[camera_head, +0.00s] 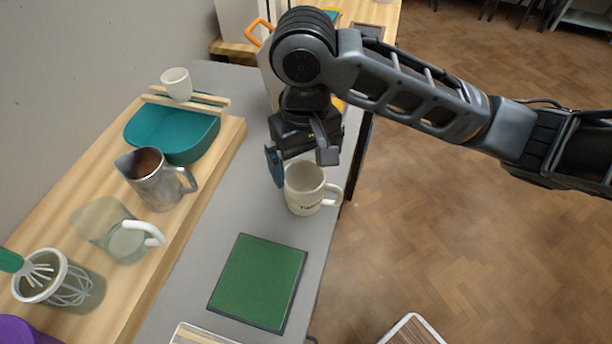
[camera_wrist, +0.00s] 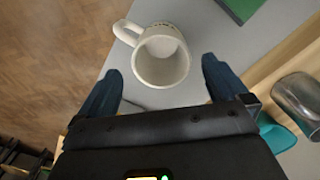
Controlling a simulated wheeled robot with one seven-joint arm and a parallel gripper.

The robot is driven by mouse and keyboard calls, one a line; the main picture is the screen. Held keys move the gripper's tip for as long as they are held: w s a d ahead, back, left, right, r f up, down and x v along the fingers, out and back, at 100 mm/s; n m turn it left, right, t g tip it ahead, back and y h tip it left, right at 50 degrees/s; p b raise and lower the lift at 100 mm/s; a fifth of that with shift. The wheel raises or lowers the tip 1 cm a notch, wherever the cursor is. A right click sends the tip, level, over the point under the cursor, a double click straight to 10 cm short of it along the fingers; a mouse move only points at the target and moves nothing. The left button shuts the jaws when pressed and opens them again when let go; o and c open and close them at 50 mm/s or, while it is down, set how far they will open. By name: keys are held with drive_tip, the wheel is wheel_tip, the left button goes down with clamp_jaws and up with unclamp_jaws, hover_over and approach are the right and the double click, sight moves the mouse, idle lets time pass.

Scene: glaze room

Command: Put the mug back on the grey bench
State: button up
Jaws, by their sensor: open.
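The white mug (camera_head: 303,190) stands upright on the grey bench (camera_head: 196,262), near its right edge, with its handle to the right and dark lettering on its side. My gripper (camera_head: 301,168) is just behind the mug in the head view, low over the bench. In the wrist view the mug (camera_wrist: 162,56) lies ahead of my open gripper (camera_wrist: 160,82), roughly centred between the two blue fingers. The fingers are apart from the mug there, and nothing is held.
A green mat (camera_head: 258,282) lies in front of the mug. A wooden shelf on the left bears a teal tray (camera_head: 172,134), a small white cup (camera_head: 177,84), a metal pitcher (camera_head: 155,180), a glass jug (camera_head: 122,238) and a whisk jar (camera_head: 72,285).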

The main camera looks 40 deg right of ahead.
drive_tip(key=shift+r+p, duration=0.3)
drive_tip(key=shift+r, duration=2.1)
drive_tip(key=w+a+r+t+y, duration=0.1)
drive_tip(key=a+r+t+y, duration=0.25)
drive_tip(key=a, duration=0.45)
drive_tip(key=w+a+r+t+y, duration=0.2)
drive_tip(key=a+y, duration=0.2)
drive_tip(key=a, duration=0.4)
drive_tip(key=w+a+r+t+y, duration=0.1)
drive_tip(key=a+r+t+y, duration=0.15)
drive_tip(key=a, duration=0.55)
drive_tip(key=s+d+f+m+t+h, duration=0.35)
drive_tip(key=s+d+f, duration=0.2)
drive_tip(key=s, duration=0.25)
drive_tip(key=s+d+f+m+t+h, duration=0.2)
drive_tip(key=s+d+f+t+h, duration=0.25)
drive_tip(key=s+d, duration=0.2)
drive_tip(key=s+d+n+h, duration=0.1)
drive_tip(key=s+d+n, duration=0.2)
drive_tip(key=s, duration=0.6)
drive_tip(key=s+d+r+n+g, duration=0.1)
drive_tip(key=s+d+n, duration=0.3)
drive_tip(key=s+d, duration=0.4)
drive_tip(key=shift+s+h, duration=0.4)
drive_tip(key=shift+s, duration=0.4)
